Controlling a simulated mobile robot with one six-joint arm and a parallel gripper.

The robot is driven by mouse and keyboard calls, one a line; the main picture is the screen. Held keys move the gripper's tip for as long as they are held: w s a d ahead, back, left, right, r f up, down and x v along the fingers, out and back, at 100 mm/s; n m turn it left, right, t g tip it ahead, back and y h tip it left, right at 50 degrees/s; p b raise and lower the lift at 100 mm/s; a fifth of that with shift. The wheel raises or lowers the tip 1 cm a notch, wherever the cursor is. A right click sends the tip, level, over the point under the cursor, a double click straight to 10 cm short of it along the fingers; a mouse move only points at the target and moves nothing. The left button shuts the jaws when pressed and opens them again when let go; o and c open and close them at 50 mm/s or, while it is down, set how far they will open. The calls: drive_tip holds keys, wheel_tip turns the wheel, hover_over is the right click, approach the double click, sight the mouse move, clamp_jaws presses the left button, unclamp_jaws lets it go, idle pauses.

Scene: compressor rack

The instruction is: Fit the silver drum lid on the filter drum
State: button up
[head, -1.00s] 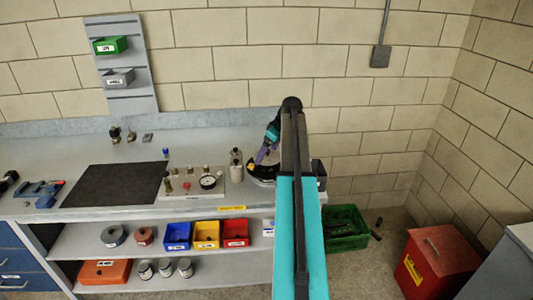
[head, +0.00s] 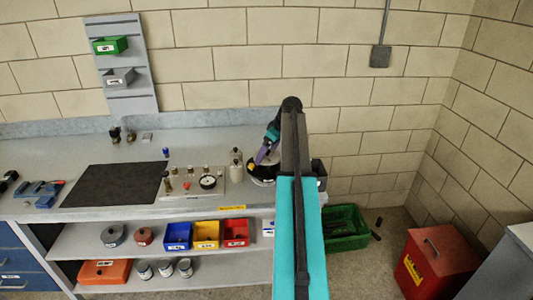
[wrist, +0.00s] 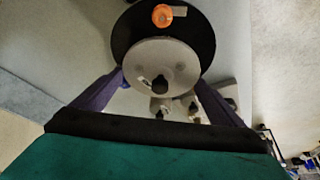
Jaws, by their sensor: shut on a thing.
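My gripper (wrist: 160,79) shows two purple fingers in the wrist view, one at each side of a silver-grey round lid (wrist: 150,58) with a dark knob. The fingers are shut on the lid's rim. A larger black disc (wrist: 122,38) with an orange knob (wrist: 162,15) lies behind the lid in the picture and is partly covered by it. In the head view, my gripper (head: 262,154) is over a round black thing (head: 262,167) at the bench's right end. The lid is hard to make out there, and I cannot tell whether lid and drum touch.
A valve panel with a gauge (head: 208,182) and pale bottles (head: 236,165) stand close left of my gripper. A black mat (head: 112,184) lies further left. A green crate (head: 345,228) and red bin (head: 436,262) are on the floor at right.

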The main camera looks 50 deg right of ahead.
drive_tip(key=shift+f, duration=0.1)
drive_tip(key=shift+f, duration=0.15)
idle(1.1)
drive_tip(key=shift+r, duration=0.2)
idle(0.9)
drive_tip(key=shift+f+b, duration=0.3)
drive_tip(key=shift+r, duration=0.1)
drive_tip(key=shift+r, duration=0.25)
